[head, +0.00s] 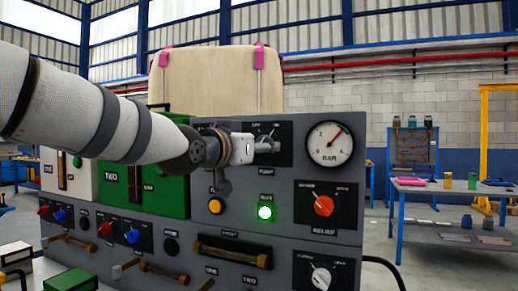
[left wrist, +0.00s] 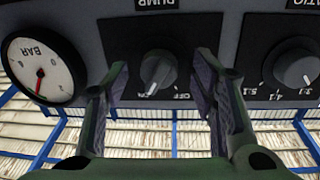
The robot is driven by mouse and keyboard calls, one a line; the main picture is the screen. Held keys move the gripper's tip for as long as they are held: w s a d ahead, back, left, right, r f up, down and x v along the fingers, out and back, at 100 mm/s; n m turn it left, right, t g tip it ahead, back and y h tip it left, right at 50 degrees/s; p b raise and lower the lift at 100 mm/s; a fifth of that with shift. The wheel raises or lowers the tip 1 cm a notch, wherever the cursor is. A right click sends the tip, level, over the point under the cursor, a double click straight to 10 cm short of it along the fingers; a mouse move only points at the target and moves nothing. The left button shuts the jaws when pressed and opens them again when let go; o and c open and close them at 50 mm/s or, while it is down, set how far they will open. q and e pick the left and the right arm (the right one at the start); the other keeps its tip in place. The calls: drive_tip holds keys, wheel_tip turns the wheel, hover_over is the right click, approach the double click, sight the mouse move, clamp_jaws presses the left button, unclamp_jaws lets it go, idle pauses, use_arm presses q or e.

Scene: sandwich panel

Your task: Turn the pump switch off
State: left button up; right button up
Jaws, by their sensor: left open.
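The pump switch is a grey knob on a black plate. In the left wrist view the knob (left wrist: 158,72) shows upside down, with its pointer toward the ON label and OFF beside it. My left gripper (left wrist: 160,78) is open, one finger on each side of the knob; contact cannot be told. In the head view my left arm comes in from the left, and the gripper (head: 254,147) is at the pump plate (head: 283,132), partly covering it. The knob (head: 266,145) shows just past the fingertips. My right gripper is not in view.
The pressure gauge (head: 330,143) is right of the pump plate. A ratio knob (left wrist: 294,69) is on the plate beside the pump. A blue table (head: 445,190) stands far right.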

use_arm(q)
drive_tip(key=shift+w+d, duration=0.3)
drive_tip(key=shift+w, duration=0.15)
drive_tip(key=shift+r, duration=0.1)
drive_tip(key=c, duration=1.1)
drive_tip(key=shift+c, duration=0.2)
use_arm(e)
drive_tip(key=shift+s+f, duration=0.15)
use_arm(q)
drive_tip(key=n+t+p, duration=0.1)
drive_tip(key=n, duration=1.1)
drive_tip(key=shift+s+d, duration=0.1)
drive_tip(key=shift+d, duration=0.05)
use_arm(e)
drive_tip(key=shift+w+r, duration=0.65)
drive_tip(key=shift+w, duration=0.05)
use_arm(q)
drive_tip(key=shift+n, duration=0.3)
